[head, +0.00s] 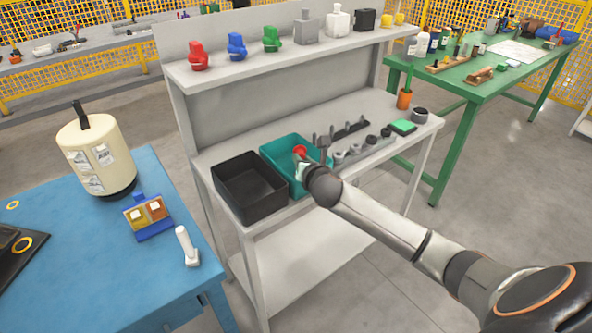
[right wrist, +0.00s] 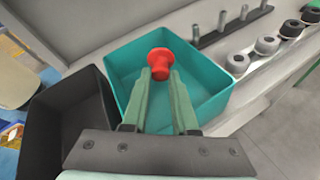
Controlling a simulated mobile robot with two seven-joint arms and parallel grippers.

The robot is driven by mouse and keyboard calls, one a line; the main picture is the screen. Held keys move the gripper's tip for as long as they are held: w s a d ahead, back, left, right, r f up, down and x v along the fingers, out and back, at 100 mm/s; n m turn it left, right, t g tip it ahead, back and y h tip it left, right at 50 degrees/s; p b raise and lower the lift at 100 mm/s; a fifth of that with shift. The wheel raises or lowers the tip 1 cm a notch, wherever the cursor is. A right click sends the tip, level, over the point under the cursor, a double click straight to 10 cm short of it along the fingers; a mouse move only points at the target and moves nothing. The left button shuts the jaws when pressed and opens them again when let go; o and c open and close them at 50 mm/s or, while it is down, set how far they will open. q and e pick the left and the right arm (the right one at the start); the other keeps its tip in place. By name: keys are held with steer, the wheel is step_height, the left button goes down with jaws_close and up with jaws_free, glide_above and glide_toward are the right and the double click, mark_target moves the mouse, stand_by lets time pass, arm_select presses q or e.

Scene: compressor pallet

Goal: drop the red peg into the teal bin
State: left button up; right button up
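The red peg (right wrist: 160,62) sits between the fingertips of my right gripper (right wrist: 161,78), which is shut on its narrower part. In the right wrist view the peg's wide round end faces away from the fingers, with the teal bin (right wrist: 215,108) behind and around it. In the head view the peg (head: 299,151) shows over the teal bin (head: 277,151), which stands on the grey workbench. My right gripper (head: 302,162) reaches over the bin's right part and hides some of it. The peg's height above the bin floor is hard to tell. My left gripper is not in view.
A black bin (head: 252,190) stands directly left of the teal bin. A row of grey fittings (head: 362,147) and a dark rack with upright pins (head: 343,132) lie to the right. A shelf (head: 285,60) with coloured parts runs above the bench's back.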

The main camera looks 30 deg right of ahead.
steer(key=o, duration=0.6)
steer(key=shift+c, duration=0.2)
steer(key=p+v, duration=0.1)
steer(key=v, duration=1.1)
steer(key=shift+s+r+p, duration=0.2)
steer(key=shift+p, duration=0.1)
steer(key=shift+a, duration=0.15)
steer(key=s+a+f+m+g+y+p, duration=0.2)
steer(key=s+a+f+m, duration=0.6)
steer(key=m, duration=0.5)
steer(key=s+a+f+m+g+y+p, duration=0.1)
steer(key=s+a+f+m+y, duration=0.3)
steer(key=s+a+f+m, duration=0.5)
steer(key=s+f+m+p, duration=0.1)
steer(key=s+f+m, duration=0.2)
steer(key=m, duration=0.1)
steer(key=shift+s+f+g+y+p, duration=0.2)
steer(key=shift+s+g+y+p, duration=0.1)
steer(key=shift+s+g, duration=0.1)
